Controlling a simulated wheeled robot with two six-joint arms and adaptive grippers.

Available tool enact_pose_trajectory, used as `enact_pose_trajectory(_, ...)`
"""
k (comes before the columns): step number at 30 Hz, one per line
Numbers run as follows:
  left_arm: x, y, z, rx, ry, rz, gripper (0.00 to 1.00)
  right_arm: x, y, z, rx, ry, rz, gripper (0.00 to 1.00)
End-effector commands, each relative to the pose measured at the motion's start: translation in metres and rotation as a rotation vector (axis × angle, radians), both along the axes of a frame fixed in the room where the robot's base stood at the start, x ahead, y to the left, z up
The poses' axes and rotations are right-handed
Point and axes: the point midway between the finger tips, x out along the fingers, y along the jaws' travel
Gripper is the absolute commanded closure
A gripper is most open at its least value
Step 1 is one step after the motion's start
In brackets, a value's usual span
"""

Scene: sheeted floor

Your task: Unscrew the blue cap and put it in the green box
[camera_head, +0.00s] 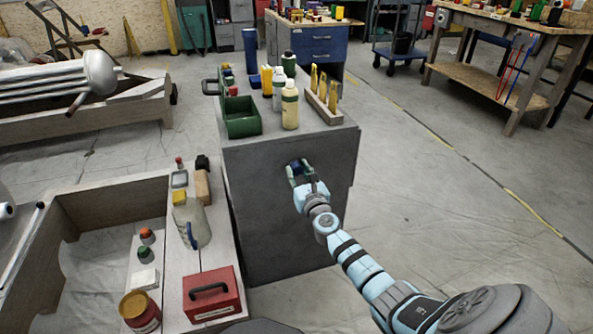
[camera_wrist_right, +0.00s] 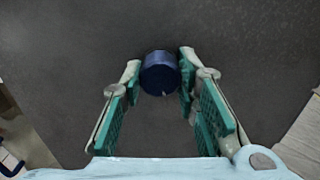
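My right gripper (camera_head: 300,173) is in front of the grey side of the near bench, below its top edge. In the wrist view my right gripper (camera_wrist_right: 160,72) has its fingertips closed on both sides of a round dark blue cap (camera_wrist_right: 160,73). The cap also shows as a small blue patch between the fingers in the head view (camera_head: 297,168). No bottle shows attached to the cap. The open green box (camera_head: 243,129) is on the bench top, above and left of the gripper. My left gripper is out of view.
A lower wooden bench holds a red toolbox (camera_head: 211,295) and a jug (camera_head: 192,222). Floor at right is clear.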

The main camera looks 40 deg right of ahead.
Motion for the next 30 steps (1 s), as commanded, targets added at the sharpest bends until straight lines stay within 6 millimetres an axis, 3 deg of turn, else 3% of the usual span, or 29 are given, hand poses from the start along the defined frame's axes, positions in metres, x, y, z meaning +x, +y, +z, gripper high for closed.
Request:
enact_pose_trajectory(1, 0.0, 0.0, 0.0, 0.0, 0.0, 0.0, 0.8, 0.0, 0.0, 0.0, 0.0, 0.0, 0.0, 1.0)
enact_pose_trajectory(2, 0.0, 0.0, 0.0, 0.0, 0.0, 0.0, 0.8, 0.0, 0.0, 0.0, -0.001, 0.0, 0.0, 0.75)
enact_pose_trajectory(6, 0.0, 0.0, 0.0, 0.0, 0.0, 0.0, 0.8, 0.0, 0.0, 0.0, -0.001, 0.0, 0.0, 0.97)
enact_pose_trajectory(10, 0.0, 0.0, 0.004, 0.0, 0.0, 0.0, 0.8, 0.0, 0.0, 0.001, -0.082, 0.03, -0.001, 1.0)
enact_pose_trajectory(11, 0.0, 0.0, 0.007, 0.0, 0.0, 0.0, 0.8, 0.0, 0.0, 0.002, -0.165, 0.06, -0.001, 1.0)
enact_pose_trajectory(16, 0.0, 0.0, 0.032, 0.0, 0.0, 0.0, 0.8, 0.0, 0.0, 0.005, -1.049, 0.373, -0.003, 1.0)
enact_pose_trajectory(19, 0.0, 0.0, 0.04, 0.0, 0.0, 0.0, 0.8, 0.0, 0.0, 0.004, -1.46, 0.517, -0.006, 1.0)
enact_pose_trajectory(22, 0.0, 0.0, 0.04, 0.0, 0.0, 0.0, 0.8, 0.0, 0.0, 0.001, -1.608, 0.566, -0.008, 1.0)
enact_pose_trajectory(27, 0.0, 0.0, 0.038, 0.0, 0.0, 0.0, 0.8, 0.0, 0.0, 0.0, -1.611, 0.566, -0.009, 1.0)
enact_pose_trajectory(28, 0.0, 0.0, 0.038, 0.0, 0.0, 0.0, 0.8, 0.0, 0.0, 0.0, -1.61, 0.566, -0.009, 0.67)
enact_pose_trajectory(30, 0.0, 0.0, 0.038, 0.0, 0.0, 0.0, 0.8, 0.0, 0.0, 0.0, -1.61, 0.566, -0.009, 0.56)
